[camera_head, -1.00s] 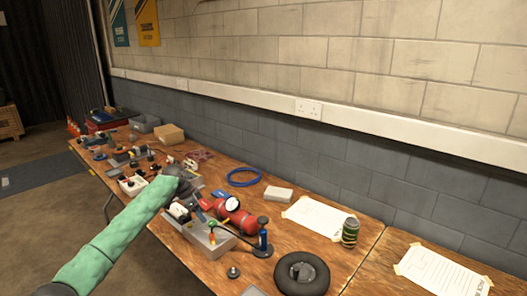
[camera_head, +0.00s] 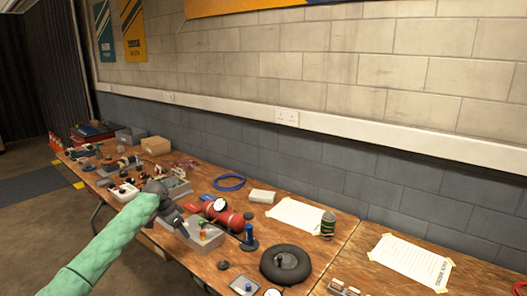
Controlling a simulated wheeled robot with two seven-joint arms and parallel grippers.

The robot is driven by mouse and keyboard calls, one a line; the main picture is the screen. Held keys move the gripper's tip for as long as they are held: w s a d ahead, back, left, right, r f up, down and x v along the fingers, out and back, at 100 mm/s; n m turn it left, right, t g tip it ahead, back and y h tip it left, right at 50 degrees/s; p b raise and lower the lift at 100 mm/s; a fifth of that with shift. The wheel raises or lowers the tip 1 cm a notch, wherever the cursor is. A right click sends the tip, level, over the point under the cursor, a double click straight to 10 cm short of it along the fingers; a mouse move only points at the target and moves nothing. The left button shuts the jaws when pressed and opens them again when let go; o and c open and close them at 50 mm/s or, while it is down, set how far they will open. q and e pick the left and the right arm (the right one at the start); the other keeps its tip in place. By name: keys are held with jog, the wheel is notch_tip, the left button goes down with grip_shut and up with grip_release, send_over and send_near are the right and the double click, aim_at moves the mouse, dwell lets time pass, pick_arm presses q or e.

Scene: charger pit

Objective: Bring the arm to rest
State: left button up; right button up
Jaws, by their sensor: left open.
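My left arm, in a green sleeve, comes in from the lower left of the head view. Its dark grey left gripper (camera_head: 172,212) is over the workbench (camera_head: 335,240), beside a grey tray (camera_head: 203,240) and a red cylinder with a white gauge (camera_head: 222,210). The gripper is open and seems to hold nothing. The wrist hides part of the bench behind it. My right gripper is not in view.
A black tyre-like ring (camera_head: 270,268), a green can (camera_head: 328,226), a blue ring (camera_head: 229,183) and a pale block (camera_head: 262,196) lie on the bench. Paper sheets (camera_head: 412,262) lie to the right. Many small parts crowd the left end. A block wall (camera_head: 330,160) stands behind.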

pick_arm(q)
jog(key=d+r+n+t+y, duration=0.1)
jog(key=d+r+n+t, duration=0.15)
jog(key=r, duration=0.35)
jog(key=d+r+n+t+y, duration=0.1)
jog(key=r+t+y, duration=0.15)
jog(key=r, duration=0.35)
jog(key=s+d+f+n+t, duration=0.1)
jog(key=s+d+f+t, duration=0.1)
jog(key=s+d+f, duration=0.6)
jog(key=s+d+f+n+g, duration=0.1)
jog(key=s+f+g, duration=0.1)
jog(key=s+f, duration=1.1)
jog(key=s+d+f+n+g, duration=0.1)
jog(key=s+f, duration=1.1)
jog(key=s, duration=1.2)
jog(key=s+d+f+n+g+h, duration=0.1)
jog(key=s+f+g, duration=0.4)
jog(key=s+f, duration=0.8)
jog(key=s+d, duration=0.1)
jog(key=s, duration=0.4)
jog(key=shift+s+d+f, duration=0.3)
jog(key=shift+s, duration=0.1)
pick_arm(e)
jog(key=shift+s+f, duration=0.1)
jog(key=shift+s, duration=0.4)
